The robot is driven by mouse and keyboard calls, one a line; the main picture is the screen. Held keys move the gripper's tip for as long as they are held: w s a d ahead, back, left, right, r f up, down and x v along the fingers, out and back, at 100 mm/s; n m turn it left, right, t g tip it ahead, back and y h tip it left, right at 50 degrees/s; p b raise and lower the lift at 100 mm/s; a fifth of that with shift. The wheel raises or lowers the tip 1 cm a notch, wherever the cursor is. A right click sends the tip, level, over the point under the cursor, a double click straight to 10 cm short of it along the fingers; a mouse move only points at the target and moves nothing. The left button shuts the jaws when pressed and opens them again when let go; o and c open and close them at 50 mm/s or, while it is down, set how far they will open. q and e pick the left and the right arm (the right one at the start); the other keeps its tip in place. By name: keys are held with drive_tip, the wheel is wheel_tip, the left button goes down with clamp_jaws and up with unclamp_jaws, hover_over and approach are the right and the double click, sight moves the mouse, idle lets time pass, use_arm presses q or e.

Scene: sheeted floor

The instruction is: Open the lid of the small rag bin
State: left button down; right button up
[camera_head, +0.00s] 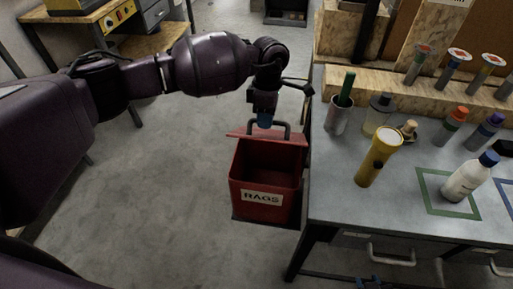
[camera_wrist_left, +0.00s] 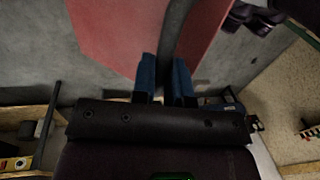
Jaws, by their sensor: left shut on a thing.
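The red rag bin (camera_head: 262,211), labelled "RAGS", stands beside the workbench in the head view. Its lid (camera_head: 240,134) is raised at the far side, and the dark red inside of the bin shows below it. A black handle (camera_head: 286,127) is on the lid. My left gripper (camera_head: 264,121) is at this handle, with its blue fingertips shut on it. In the left wrist view the black handle (camera_wrist_left: 178,35) runs between the two blue fingers (camera_wrist_left: 164,80), with the red lid (camera_wrist_left: 110,30) behind. My right gripper is not in view.
The grey workbench (camera_head: 335,205) is close to the bin's right side. It holds a yellow flashlight (camera_head: 378,157), a white bottle (camera_head: 468,178) and a cup (camera_head: 338,121). Another wooden bench (camera_head: 150,43) stands at the back left. The floor (camera_head: 150,190) left of the bin is clear.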

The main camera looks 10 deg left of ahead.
drive_tip(key=a+f+n, duration=0.1)
drive_tip(key=a+n, duration=0.1)
drive_tip(key=a, duration=0.1)
drive_tip(key=w+a+n, duration=0.1)
drive_tip(key=a+n, duration=0.2)
drive_tip(key=w+a+f+n, duration=0.1)
drive_tip(key=a+n, duration=0.2)
drive_tip(key=shift+w+a+f+g, duration=0.1)
drive_tip(key=shift+a+f+g, duration=0.15)
drive_tip(key=shift+f+g, duration=0.05)
clamp_jaws()
drive_tip(key=w+a+r+n+t, duration=0.25)
drive_tip(key=a+r+n, duration=0.25)
drive_tip(key=a+n, duration=0.3)
drive_tip(key=w+a+r+n+t, duration=0.2)
drive_tip(key=a+r+n+t, duration=0.2)
drive_tip(key=a+r+n, duration=0.3)
drive_tip(key=w+a+r+n+t, duration=0.2)
drive_tip(key=a+r+n+t, duration=0.2)
drive_tip(key=a+n, duration=0.45)
drive_tip(key=w+r, duration=0.1)
drive_tip(key=w, duration=0.2)
drive_tip(key=w+r, duration=0.2)
drive_tip(key=w, duration=0.2)
drive_tip(key=w+r, duration=0.1)
drive_tip(key=w, duration=0.3)
drive_tip(key=shift+w+r, duration=0.2)
drive_tip(key=shift+w, duration=0.05)
drive_tip(key=shift+w+r, duration=0.35)
drive_tip(key=shift+r, duration=0.15)
